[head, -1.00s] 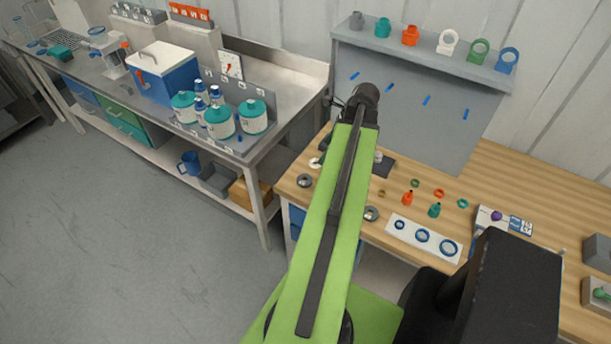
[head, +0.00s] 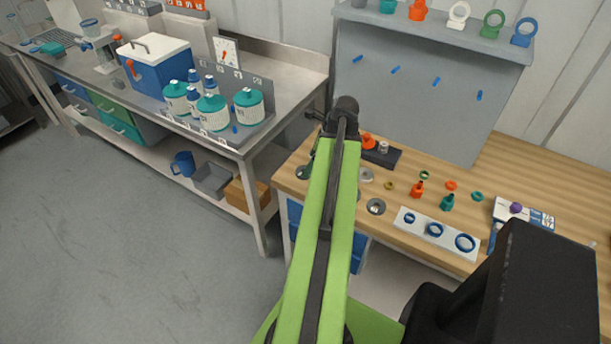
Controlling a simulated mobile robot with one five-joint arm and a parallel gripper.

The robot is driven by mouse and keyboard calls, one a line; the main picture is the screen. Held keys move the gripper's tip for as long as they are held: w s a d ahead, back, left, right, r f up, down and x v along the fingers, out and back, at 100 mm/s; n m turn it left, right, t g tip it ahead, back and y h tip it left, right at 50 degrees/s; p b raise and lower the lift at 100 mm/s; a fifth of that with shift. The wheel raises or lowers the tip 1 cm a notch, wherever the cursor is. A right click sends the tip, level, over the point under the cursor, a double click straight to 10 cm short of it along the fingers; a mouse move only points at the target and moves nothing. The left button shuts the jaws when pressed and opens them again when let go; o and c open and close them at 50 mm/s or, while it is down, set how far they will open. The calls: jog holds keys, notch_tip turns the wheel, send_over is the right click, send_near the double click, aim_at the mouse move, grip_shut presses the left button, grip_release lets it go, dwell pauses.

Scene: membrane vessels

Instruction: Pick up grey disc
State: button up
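A grey disc (head: 376,206) with a dark centre lies flat on the wooden bench, just right of my green arm. A paler grey disc (head: 366,174) lies behind it. A darker grey-green disc (head: 303,172) sits at the bench's left end, left of my arm. I cannot tell which of them the task means. The black end of my arm, with my gripper (head: 322,116), is at the far end of the green link, over the back left of the bench. Its fingers are too small and hidden to read, and I see nothing held.
Orange and teal small bottles (head: 417,189), several rings and a white plate with blue rings (head: 437,233) lie to the right. A dark tray (head: 382,157) with an orange piece is behind. A grey board (head: 430,90) stands at the back. A steel bench (head: 290,100) is left.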

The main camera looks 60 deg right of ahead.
jog(key=b+x, duration=0.3)
jog(key=x, duration=0.1)
jog(key=shift+s+a+f, duration=0.1)
jog(key=shift+f, duration=0.05)
jog(key=c, duration=1.5)
jog(key=shift+o, duration=0.2)
jog(key=shift+r+p, duration=0.25)
jog(key=shift+p, duration=0.05)
jog(key=shift+r+p, duration=0.55)
notch_tip(320, 180, up, 4)
jog(key=p, duration=0.4)
jog(key=s+r+p, duration=0.9)
jog(key=s, duration=0.2)
jog(key=shift+s+d+r+p, duration=0.35)
jog(key=shift+d+r+p, duration=0.05)
